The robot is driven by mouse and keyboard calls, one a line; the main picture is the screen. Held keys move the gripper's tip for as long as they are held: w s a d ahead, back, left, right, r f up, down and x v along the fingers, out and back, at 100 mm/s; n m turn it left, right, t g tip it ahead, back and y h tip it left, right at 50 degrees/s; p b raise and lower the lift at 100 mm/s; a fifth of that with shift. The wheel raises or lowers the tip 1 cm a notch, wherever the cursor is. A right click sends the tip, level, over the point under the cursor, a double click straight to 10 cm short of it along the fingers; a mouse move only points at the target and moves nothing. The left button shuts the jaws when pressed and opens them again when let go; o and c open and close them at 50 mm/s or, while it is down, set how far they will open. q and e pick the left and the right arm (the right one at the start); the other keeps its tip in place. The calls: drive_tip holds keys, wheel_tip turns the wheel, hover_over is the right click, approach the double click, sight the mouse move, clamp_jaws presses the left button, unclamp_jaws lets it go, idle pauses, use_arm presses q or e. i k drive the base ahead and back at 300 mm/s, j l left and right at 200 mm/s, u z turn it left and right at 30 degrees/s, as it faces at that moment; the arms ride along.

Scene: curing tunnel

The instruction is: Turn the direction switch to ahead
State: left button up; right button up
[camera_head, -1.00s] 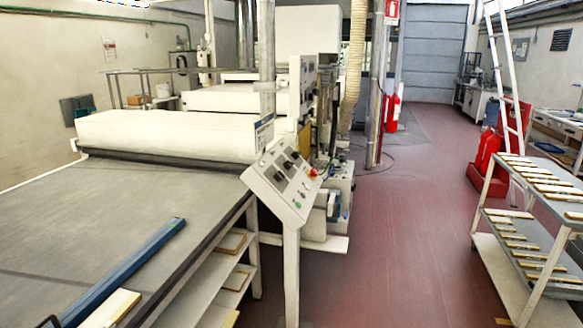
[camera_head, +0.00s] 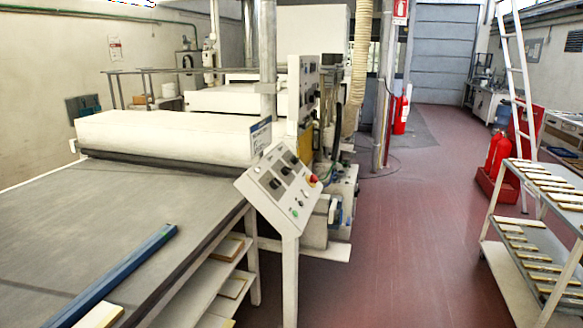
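The direction switch sits on a tilted white control panel (camera_head: 282,188) on a post at the end of the machine. The panel carries several black knobs (camera_head: 284,170), a red button (camera_head: 313,179) and a green button (camera_head: 295,213). I cannot tell which knob is the direction switch or which way it points at this size. Neither of my grippers is in view.
A grey conveyor table (camera_head: 110,215) fills the left, with a blue bar (camera_head: 125,270) lying on it. A white shelf trolley (camera_head: 530,230) with wooden strips stands at the right. Red extinguishers (camera_head: 494,155) and a ladder (camera_head: 512,70) are behind it. Red floor (camera_head: 400,240) is clear between.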

sight(285, 170)
drive_tip(key=i+l+u, duration=0.1)
drive_tip(key=i+l, duration=0.25)
drive_tip(key=i+l+u, duration=0.1)
drive_tip(key=i+l, duration=0.2)
drive_tip(key=l, duration=0.15)
drive_tip(key=i+l+u, duration=0.1)
drive_tip(key=i+l, duration=0.2)
drive_tip(key=i+l+u, duration=0.1)
drive_tip(key=i+l, duration=0.2)
drive_tip(key=l, duration=0.3)
